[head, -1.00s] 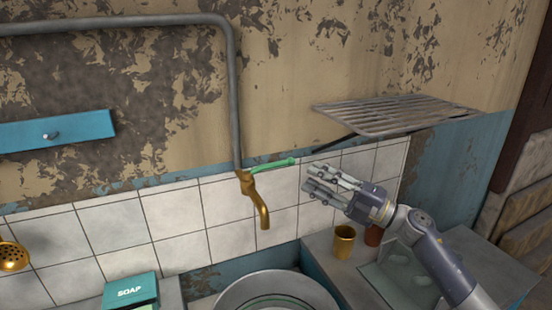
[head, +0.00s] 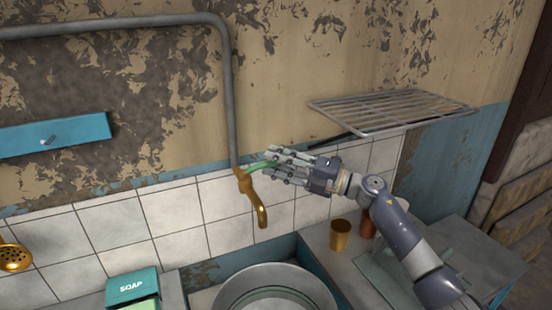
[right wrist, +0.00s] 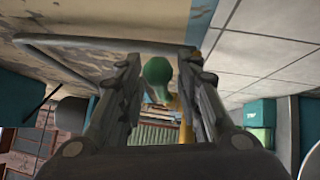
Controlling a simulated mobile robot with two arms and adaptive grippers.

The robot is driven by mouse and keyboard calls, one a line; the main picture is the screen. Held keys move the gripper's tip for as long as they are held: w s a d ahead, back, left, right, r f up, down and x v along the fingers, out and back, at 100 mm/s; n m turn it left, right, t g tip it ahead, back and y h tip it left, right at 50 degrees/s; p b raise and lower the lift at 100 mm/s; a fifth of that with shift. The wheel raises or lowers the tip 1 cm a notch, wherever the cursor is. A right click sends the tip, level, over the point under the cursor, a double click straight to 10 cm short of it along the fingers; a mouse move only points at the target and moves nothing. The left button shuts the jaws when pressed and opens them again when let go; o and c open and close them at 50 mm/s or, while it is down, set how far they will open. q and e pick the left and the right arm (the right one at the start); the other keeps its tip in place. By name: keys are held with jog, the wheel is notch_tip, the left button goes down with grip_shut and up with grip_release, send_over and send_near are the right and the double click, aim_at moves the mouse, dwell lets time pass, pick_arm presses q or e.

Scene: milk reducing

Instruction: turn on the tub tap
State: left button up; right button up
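The brass tap (head: 254,196) hangs from the grey pipe on the tiled wall, with its spout pointing down over the tub (head: 275,291). Its green handle (head: 257,167) sticks out to the right, and its outer end is hidden by my right gripper (head: 272,164). In the right wrist view the green handle's rounded end (right wrist: 158,72) lies between the two open fingers of my right gripper (right wrist: 160,75). There is a gap on either side of it. My left gripper is not in view.
A wire rack (head: 392,112) juts from the wall above my right arm. A brass cup (head: 341,235) and a reddish-brown cup (head: 367,224) stand on the counter below the arm. A teal soap box (head: 133,287) is at lower left.

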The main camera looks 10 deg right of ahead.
jog(key=shift+w+a, duration=0.1)
jog(key=shift+a, duration=0.05)
grip_shut()
dwell(0.4)
